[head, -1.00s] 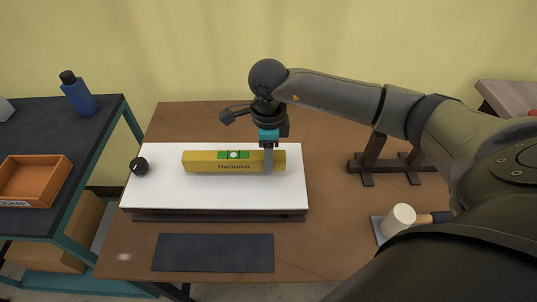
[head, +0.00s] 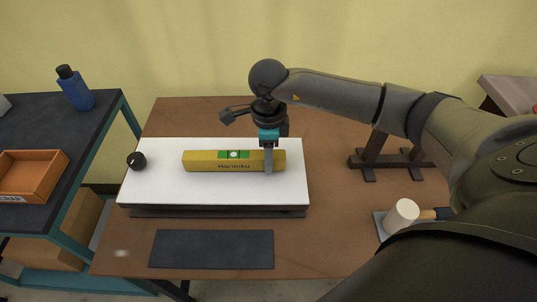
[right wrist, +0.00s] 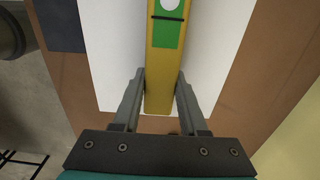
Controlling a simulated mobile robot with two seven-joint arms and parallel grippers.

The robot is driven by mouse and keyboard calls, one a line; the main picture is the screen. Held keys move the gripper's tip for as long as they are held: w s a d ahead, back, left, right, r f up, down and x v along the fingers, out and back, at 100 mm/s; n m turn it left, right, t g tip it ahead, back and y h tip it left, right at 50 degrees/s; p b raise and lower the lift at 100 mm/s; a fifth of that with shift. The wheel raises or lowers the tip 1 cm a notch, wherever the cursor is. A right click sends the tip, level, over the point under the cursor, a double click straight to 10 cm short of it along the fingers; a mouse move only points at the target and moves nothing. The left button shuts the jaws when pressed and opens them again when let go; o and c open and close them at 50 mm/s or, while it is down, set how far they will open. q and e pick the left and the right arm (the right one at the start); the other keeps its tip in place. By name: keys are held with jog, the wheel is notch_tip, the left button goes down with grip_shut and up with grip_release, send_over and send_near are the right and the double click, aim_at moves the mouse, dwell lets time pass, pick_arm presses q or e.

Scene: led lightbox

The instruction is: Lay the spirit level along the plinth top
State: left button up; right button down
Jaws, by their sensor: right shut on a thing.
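The spirit level (head: 212,161), a long yellow bar with a green vial window, runs lengthwise along the white plinth top (head: 160,188). It is at or just above that surface; I cannot tell if it bears fully on it. My right gripper (head: 268,168) points down and is shut on the level near its right end. In the right wrist view the two fingers (right wrist: 160,105) stand on either side of the yellow bar (right wrist: 160,85), with the white top (right wrist: 110,60) beneath. My left gripper is not in view.
A black knob (head: 136,161) sits at the plinth's left end. A dark mat (head: 212,249) lies in front. A wooden stand (head: 368,158) and a mallet (head: 402,215) are to the right. A side cart at left holds an orange tray (head: 30,196) and blue bottle (head: 76,94).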

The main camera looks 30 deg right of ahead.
jog(key=shift+f, duration=0.15)
jog(key=shift+c, duration=1.8)
grip_release()
notch_tip(320, 180, up, 15)
jog(key=p, duration=0.2)
